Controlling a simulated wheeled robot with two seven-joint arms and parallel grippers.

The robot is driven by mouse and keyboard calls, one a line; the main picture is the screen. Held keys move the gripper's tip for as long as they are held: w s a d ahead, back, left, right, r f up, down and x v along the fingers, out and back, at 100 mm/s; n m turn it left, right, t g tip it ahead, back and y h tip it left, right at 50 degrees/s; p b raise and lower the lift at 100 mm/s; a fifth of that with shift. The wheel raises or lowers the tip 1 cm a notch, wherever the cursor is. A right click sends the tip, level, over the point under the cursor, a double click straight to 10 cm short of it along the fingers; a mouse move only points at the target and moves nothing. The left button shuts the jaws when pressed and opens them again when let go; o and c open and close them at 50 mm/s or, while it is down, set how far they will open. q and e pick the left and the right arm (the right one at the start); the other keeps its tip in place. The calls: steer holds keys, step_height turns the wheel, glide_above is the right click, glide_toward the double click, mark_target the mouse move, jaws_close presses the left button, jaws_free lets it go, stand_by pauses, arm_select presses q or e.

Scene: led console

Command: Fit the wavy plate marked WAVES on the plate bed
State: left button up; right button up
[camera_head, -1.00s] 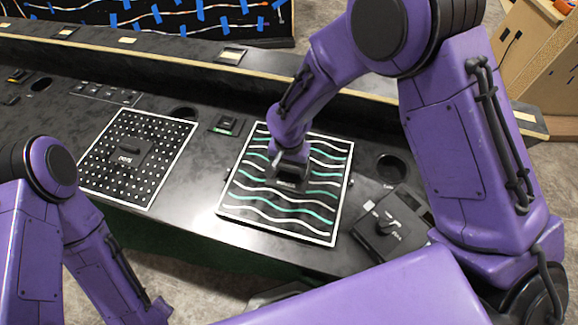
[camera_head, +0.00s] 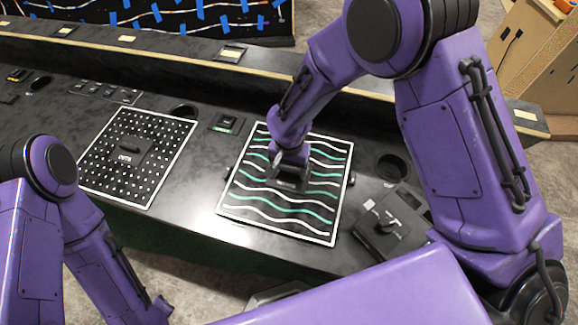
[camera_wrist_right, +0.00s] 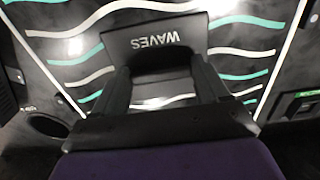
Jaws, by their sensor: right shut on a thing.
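The wavy plate (camera_head: 270,211) is a black square with a white border and white and teal wavy lines. It lies about flat at the middle of the console; whether it touches the surface below cannot be told. Its raised handle block, marked WAVES (camera_wrist_right: 160,41), shows in the right wrist view. My right gripper (camera_head: 291,178) is shut on the plate's handle, with its two fingers also visible in the right wrist view (camera_wrist_right: 165,85). The plate bed is not seen apart from the plate and is probably hidden under it. My left arm is at the lower left, its fingertips not clearly visible.
A dotted plate (camera_head: 110,178) marked DOTS lies to the left on the console (camera_head: 200,225). A dark block with a knob (camera_head: 385,225) sits to the right. A round hole (camera_head: 391,167) and a small green-lit panel (camera_head: 226,123) are near the plate. A raised ledge runs behind.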

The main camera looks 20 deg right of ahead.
steer(key=shift+f, duration=0.6)
stand_by(0.6)
steer(key=o, duration=1.7)
steer(key=shift+c, duration=0.2)
step_height(320, 180, up, 11)
steer(key=shift+f+b, duration=0.2)
steer(key=shift+b, duration=0.2)
